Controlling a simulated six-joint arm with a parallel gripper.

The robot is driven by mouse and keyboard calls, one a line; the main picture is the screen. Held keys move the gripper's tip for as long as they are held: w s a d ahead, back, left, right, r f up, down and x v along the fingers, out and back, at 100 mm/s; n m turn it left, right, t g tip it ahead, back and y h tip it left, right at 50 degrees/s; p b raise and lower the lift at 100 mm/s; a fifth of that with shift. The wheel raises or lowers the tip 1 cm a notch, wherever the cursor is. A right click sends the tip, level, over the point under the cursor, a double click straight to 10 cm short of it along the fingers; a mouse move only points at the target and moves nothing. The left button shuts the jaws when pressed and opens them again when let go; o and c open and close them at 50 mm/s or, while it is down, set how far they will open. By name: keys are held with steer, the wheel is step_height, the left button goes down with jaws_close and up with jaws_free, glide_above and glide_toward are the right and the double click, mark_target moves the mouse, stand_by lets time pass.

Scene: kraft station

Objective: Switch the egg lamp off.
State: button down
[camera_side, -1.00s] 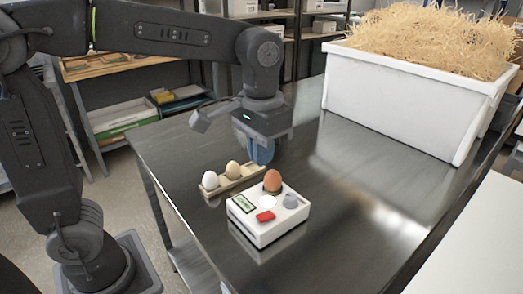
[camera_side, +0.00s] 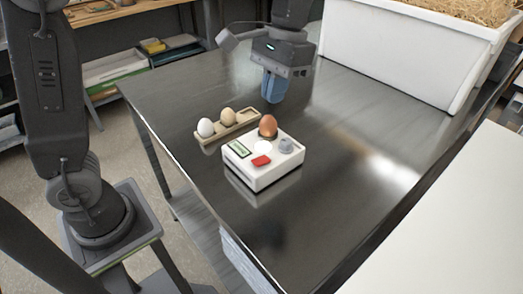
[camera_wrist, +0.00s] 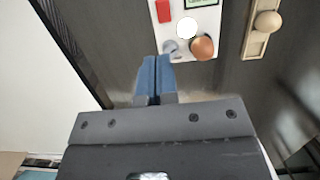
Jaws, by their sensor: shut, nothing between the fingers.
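The egg lamp is a white box (camera_side: 262,180) on the steel table, also seen at the top of the wrist view (camera_wrist: 180,8). Its top carries a brown egg (camera_side: 268,127), a bright white disc (camera_side: 262,147), a red button (camera_side: 261,161), a grey knob (camera_side: 286,145) and a green-framed label (camera_side: 238,149). I cannot tell whether the disc is lit. My gripper (camera_side: 272,97) is shut and empty, its blue fingers pointing down above the table behind the lamp, apart from it. In the wrist view my fingertips (camera_wrist: 156,60) appear just below the knob (camera_wrist: 170,46).
A beige egg holder (camera_side: 240,129) with a white egg (camera_side: 205,127) and a tan egg (camera_side: 228,117) lies behind the lamp to the left. A large white bin (camera_side: 395,55) with straw stands at the back right. The table right of the lamp is clear.

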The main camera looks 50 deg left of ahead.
mark_target(260, 162)
steer(key=x, duration=1.4)
